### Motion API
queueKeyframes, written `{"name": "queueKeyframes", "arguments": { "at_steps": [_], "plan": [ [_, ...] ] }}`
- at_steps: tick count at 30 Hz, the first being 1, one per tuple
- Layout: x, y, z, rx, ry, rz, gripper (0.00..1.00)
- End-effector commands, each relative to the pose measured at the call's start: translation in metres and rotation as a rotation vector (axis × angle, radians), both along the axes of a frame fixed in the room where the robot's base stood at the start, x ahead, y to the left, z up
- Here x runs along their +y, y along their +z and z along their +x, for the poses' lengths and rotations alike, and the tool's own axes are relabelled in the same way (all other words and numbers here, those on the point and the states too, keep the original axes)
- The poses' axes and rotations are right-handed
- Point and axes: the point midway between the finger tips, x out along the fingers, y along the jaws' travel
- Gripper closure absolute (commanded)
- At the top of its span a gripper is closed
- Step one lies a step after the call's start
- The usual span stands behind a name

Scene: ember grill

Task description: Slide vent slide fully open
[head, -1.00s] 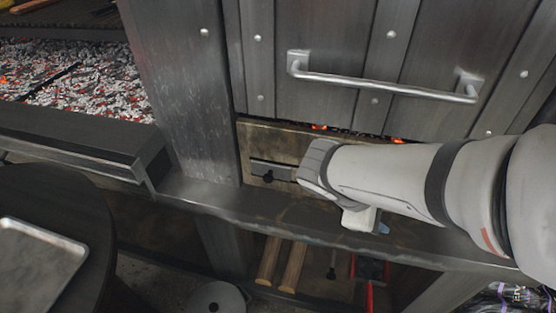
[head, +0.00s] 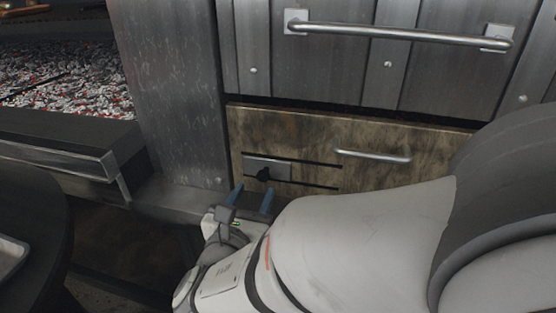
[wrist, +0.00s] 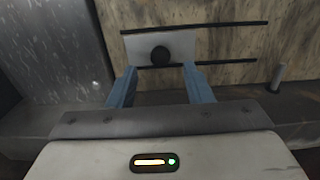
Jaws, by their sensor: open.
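The vent slide (head: 282,168) is a small grey metal plate with a black knob (head: 263,174). It sits at the left end between two dark horizontal rails on a stained, tan drawer front. In the wrist view the plate (wrist: 180,45) and its round black knob (wrist: 160,53) are straight ahead, slightly above the fingertips. My gripper (head: 253,194) has two blue fingers, spread apart and empty, just below and in front of the knob. In the wrist view the fingers (wrist: 160,75) lie on either side of the knob's line. I see no contact with the knob.
A silver drawer handle (head: 373,156) is right of the slide. A long bar handle (head: 400,34) crosses the metal door above. A ledge (head: 180,203) runs below the drawer front. Glowing coals (head: 65,75) lie at far left. The rails right of the plate are clear.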

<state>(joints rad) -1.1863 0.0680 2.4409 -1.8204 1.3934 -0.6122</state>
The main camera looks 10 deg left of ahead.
Motion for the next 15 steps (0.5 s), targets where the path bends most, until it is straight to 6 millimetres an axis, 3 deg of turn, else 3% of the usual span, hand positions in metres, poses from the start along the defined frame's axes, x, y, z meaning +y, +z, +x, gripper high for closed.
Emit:
{"name": "queueKeyframes", "arguments": {
  "at_steps": [7, 15],
  "plan": [
    [-0.004, -0.002, 0.034, 0.0, -0.004, 0.002, 0.54],
    [-0.004, 0.0, 0.046, 0.001, 0.0, 0.001, 0.54]
  ]
}}
